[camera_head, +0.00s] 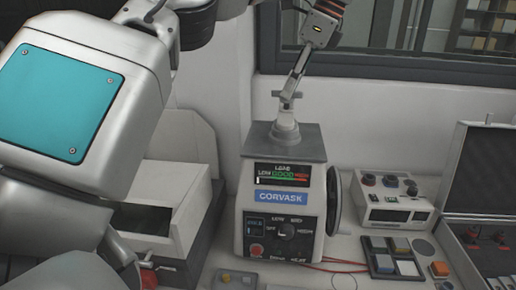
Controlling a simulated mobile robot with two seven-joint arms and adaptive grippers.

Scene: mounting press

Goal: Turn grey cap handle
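The grey cap handle (288,96) is a small crossbar on a short stem. It stands on the round grey cap (285,131) on top of the press labelled CORVASK (283,197). My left gripper (291,88) reaches down from the top of the head view, with its fingertips at the handle. The fingers overlap one another from this side, so I cannot tell whether they are shut on the handle or just around it. My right gripper is not in view.
A white boxy device (160,205) stands left of the press. To the right are a small control unit (393,197), a tray of coloured squares (380,255) and an open dark case (485,165). Red cables (335,262) lie at the front. A wall and window (420,40) are behind.

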